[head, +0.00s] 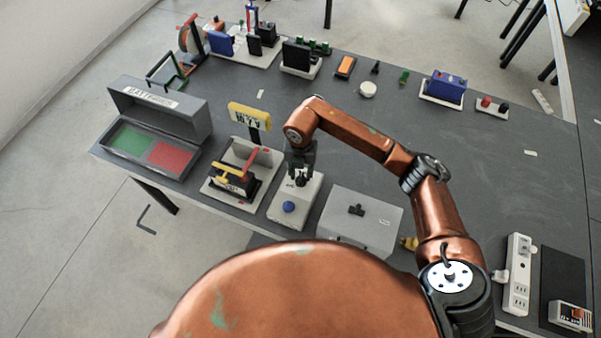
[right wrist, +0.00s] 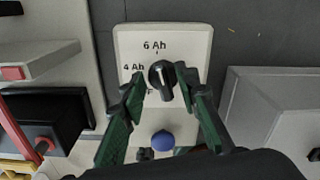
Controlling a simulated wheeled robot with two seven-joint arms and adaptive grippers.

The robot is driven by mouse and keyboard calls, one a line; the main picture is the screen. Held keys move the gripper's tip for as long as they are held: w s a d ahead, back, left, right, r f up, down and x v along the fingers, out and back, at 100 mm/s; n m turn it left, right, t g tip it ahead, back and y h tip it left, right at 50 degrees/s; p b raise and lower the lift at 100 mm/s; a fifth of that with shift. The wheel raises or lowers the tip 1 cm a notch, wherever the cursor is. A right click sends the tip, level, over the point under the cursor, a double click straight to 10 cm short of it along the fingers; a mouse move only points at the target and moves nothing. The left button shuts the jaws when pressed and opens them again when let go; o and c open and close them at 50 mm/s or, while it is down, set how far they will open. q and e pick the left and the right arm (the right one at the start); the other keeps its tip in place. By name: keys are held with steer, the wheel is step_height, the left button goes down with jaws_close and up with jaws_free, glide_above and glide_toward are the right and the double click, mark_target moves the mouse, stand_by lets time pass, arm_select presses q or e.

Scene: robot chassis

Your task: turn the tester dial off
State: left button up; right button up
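The tester (right wrist: 138,42) is a white box with a black dial (right wrist: 161,78) on its top face and a blue round button (right wrist: 163,141) below it. It also shows in the head view (head: 283,217), mid-table near the front edge. Labels "6 Ah" and "4 Ah" show around the dial; a third label is mostly hidden by a finger. My right gripper (right wrist: 156,79) is open over the tester, with one green fingertip on each side of the dial. The right fingertip looks very close to it; contact cannot be told. My left gripper is out of view.
A white tray with a black, yellow and red device (head: 233,180) stands just left of the tester. A grey box (head: 360,222) stands close on its right. An open battery bin (head: 155,120) is at far left. The table's right middle is largely clear.

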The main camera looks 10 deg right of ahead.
steer(key=shift+s+r, duration=0.15)
steer(key=shift+s, duration=0.1)
steer(key=shift+s+r, duration=0.2)
steer(key=shift+s, duration=0.15)
steer(key=shift+c, duration=0.8)
steer(key=shift+w+f, duration=0.15)
steer(key=shift+w, duration=0.1)
steer(key=shift+c, duration=0.9)
steer(key=shift+w+f, duration=0.1)
steer(key=shift+c, duration=0.8)
jaws_close()
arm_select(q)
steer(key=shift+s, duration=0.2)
